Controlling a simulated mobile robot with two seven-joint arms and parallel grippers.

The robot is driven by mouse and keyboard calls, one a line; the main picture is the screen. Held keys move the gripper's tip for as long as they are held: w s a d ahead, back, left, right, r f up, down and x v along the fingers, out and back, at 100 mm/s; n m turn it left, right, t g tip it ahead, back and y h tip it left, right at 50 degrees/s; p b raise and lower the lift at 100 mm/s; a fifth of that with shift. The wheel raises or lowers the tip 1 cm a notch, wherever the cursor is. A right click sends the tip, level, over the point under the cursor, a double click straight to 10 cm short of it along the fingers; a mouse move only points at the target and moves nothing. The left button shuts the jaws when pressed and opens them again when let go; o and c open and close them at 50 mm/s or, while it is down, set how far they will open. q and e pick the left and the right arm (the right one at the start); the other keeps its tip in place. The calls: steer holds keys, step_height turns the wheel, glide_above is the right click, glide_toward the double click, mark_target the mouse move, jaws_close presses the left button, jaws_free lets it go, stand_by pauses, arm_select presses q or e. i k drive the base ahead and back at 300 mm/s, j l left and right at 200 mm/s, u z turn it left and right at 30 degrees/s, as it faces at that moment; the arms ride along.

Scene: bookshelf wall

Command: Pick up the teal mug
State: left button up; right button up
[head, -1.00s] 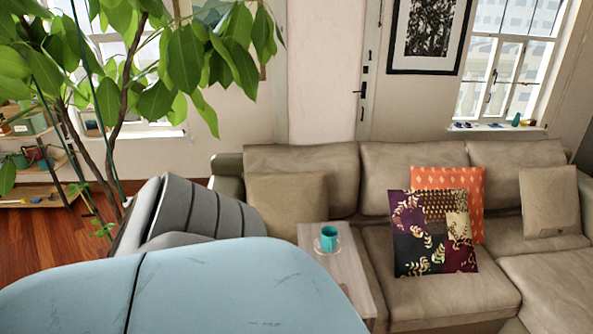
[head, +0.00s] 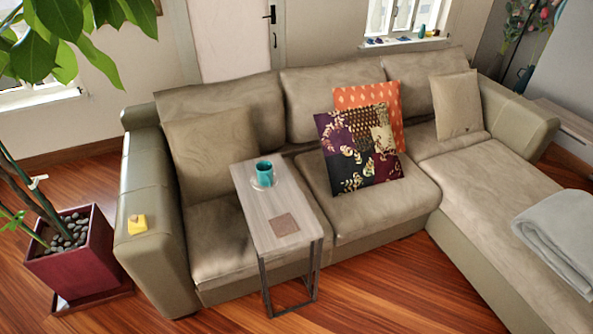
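The teal mug (head: 264,170) stands upright on a small pale saucer (head: 262,184). The saucer rests near the far end of a narrow wooden side table (head: 255,214) with dark metal legs. The table reaches over the left seat of a beige sofa (head: 355,228). Neither of my grippers shows in the head view.
A brown square coaster (head: 285,225) lies on the table's near end. A small yellow object (head: 137,224) sits on the sofa's left arm. A potted plant in a red planter (head: 80,260) stands at left. Wooden floor (head: 400,295) is clear in front of the sofa.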

mark_target(264, 168)
steer(key=u, duration=0.4)
steer(key=i+l+u, duration=0.1)
steer(key=u, duration=0.35)
steer(key=i+l+u, duration=0.15)
steer(key=u, duration=0.3)
steer(key=i+l+u, duration=0.15)
steer(key=l, duration=0.15)
steer(key=i+l+u, duration=0.1)
steer(key=l, duration=0.25)
steer(key=i+l+u, duration=0.15)
steer(key=l, duration=0.2)
steer(key=i+l, duration=0.15)
steer(key=l, duration=0.15)
steer(key=i+l, duration=0.15)
steer(key=l, duration=0.2)
